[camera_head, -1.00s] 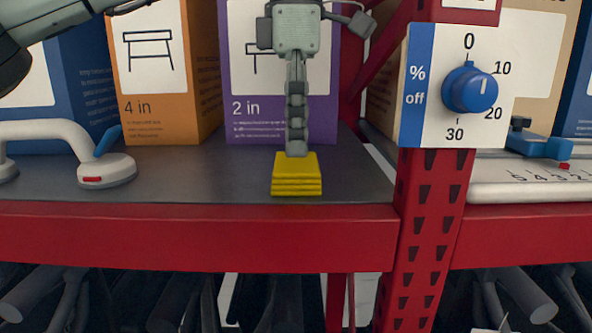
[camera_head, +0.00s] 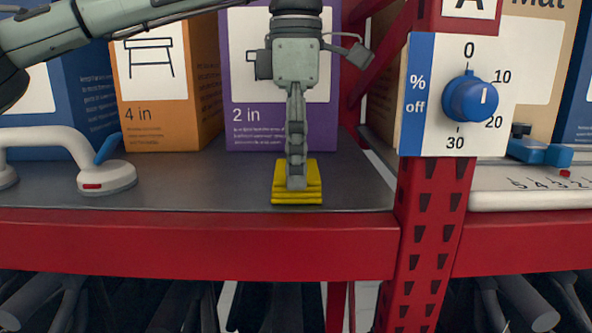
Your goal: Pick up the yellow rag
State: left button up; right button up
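The yellow rag (camera_head: 282,197) lies as a folded stack near the front edge of the grey shelf (camera_head: 205,185). My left gripper (camera_head: 296,183) comes down over it from above, its arm entering from the left. Its fingertips overlap the rag's top and front in the view and hide part of it. The fingers are seen edge-on, so I cannot tell whether they are apart or closed on the cloth. My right gripper is not in view.
An orange box (camera_head: 165,115) and a purple box (camera_head: 245,138) stand behind the rag. A white suction handle (camera_head: 107,178) is to the left. A red post (camera_head: 425,200) with a blue dial (camera_head: 470,98) is to the right. A red beam (camera_head: 190,245) edges the shelf.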

pick_arm(q)
jog(key=shift+r, duration=0.1)
jog(key=shift+r, duration=0.25)
jog(key=r, duration=0.3)
jog(key=shift+s+a+r, duration=0.25)
jog(key=shift+a+r, duration=0.05)
jog(key=shift+r, duration=0.1)
jog(key=s+a+r, duration=0.6)
jog(key=s+a, duration=0.1)
jog(key=a, duration=0.1)
jog(key=shift+s+r, duration=0.25)
jog(key=shift+s, duration=0.05)
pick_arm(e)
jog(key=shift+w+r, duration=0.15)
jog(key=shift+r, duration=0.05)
